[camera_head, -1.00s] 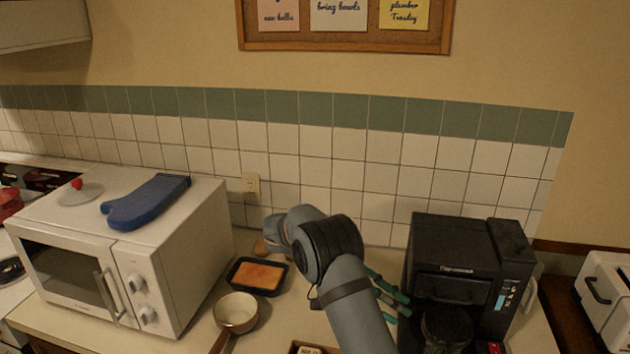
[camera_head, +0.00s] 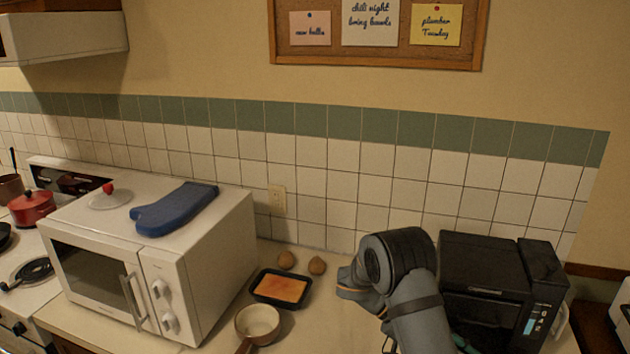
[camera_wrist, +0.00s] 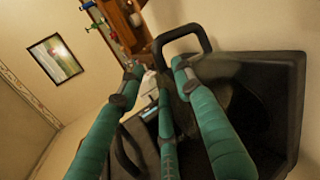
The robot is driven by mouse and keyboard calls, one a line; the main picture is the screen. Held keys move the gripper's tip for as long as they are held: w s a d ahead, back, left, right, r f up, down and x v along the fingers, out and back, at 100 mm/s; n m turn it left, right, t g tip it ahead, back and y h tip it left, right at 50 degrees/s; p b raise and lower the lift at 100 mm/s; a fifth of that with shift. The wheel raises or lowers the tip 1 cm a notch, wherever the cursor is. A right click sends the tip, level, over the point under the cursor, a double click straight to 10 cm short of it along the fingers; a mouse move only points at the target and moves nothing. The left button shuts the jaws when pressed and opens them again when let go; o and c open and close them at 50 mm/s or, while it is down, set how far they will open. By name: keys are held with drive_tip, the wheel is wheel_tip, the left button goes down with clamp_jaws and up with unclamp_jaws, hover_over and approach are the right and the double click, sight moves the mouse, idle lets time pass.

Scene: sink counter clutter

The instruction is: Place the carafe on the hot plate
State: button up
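The black coffee maker (camera_head: 485,270) stands at the right end of the counter. Its lower front, where the hot plate would be, is out of sight in the head view. In the wrist view the coffee maker's dark housing (camera_wrist: 298,105) is close on the right, with a dark rounded shape, seemingly the carafe (camera_wrist: 232,72), inside it. A black handle loop (camera_wrist: 182,32) shows just beyond my fingertips. My gripper (camera_wrist: 160,78) has green fingers spread apart, with nothing clearly clamped between them. Whether a finger touches the handle cannot be told. My arm hides most of the gripper in the head view.
A white microwave (camera_head: 150,260) with a blue oven mitt (camera_head: 173,207) stands at left. A black tray with orange content (camera_head: 280,288), a small pot (camera_head: 257,323) and two brown round items (camera_head: 317,266) lie between it and my arm. A white toaster (camera_head: 622,312) is at far right.

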drive_tip(key=shift+a+r, duration=0.1)
drive_tip(key=shift+r, duration=0.35)
drive_tip(key=shift+w+f, duration=0.1)
